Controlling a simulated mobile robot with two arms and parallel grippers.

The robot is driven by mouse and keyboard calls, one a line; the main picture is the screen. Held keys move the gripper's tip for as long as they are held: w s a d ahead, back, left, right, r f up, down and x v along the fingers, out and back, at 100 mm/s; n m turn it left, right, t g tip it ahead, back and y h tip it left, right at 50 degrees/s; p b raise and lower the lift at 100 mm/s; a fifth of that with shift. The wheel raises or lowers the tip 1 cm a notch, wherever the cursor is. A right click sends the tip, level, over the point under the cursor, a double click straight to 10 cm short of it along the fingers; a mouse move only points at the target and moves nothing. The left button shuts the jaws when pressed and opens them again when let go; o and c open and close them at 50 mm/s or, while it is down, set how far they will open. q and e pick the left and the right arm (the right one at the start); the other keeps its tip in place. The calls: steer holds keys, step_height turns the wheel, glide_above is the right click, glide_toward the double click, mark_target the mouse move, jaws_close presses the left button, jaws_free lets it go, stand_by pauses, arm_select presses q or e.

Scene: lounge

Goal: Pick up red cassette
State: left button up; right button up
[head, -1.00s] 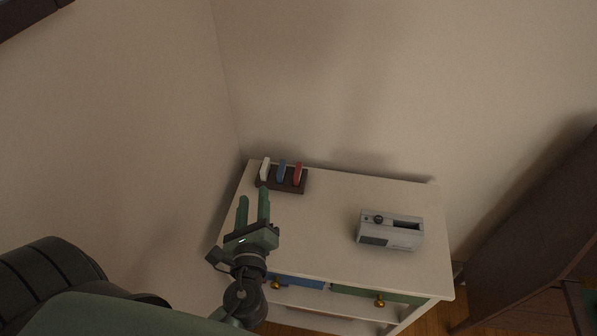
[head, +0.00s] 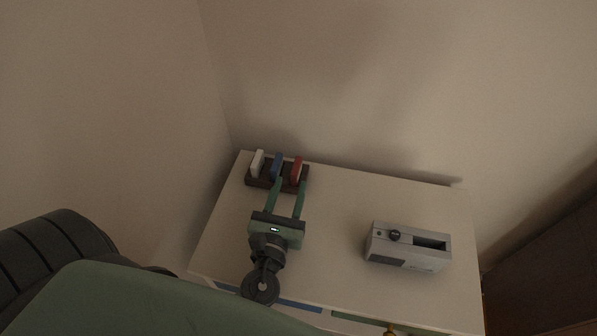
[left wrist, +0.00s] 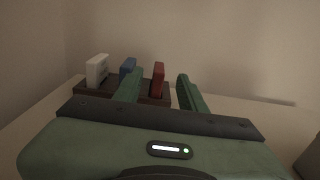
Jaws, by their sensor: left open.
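The red cassette (head: 297,169) stands upright at the right end of a dark rack (head: 262,182) at the back left of the white dresser top. In the left wrist view the red cassette (left wrist: 158,79) shows between the two fingers, nearer the left finger. My left gripper (head: 291,183) is open, its green fingers reaching toward the rack, with the tips close in front of the red cassette. In the wrist view the left finger covers part of the rack. No contact with the cassette can be made out. My right gripper is not in view.
A white cassette (head: 257,163) and a blue cassette (head: 277,166) stand in the same rack to the left. A grey cassette player (head: 408,248) sits at the right on the dresser top (head: 345,215). Walls rise close behind and left.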

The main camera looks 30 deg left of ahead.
mark_target(299, 157)
arm_select(q)
steer(key=x, duration=0.2)
steer(key=p+x, duration=0.1)
steer(key=x, duration=0.4)
steer(key=shift+w+a+f+p, duration=0.15)
steer(key=shift+w+f+p, duration=0.05)
steer(key=shift+f+p, duration=0.2)
jaws_close()
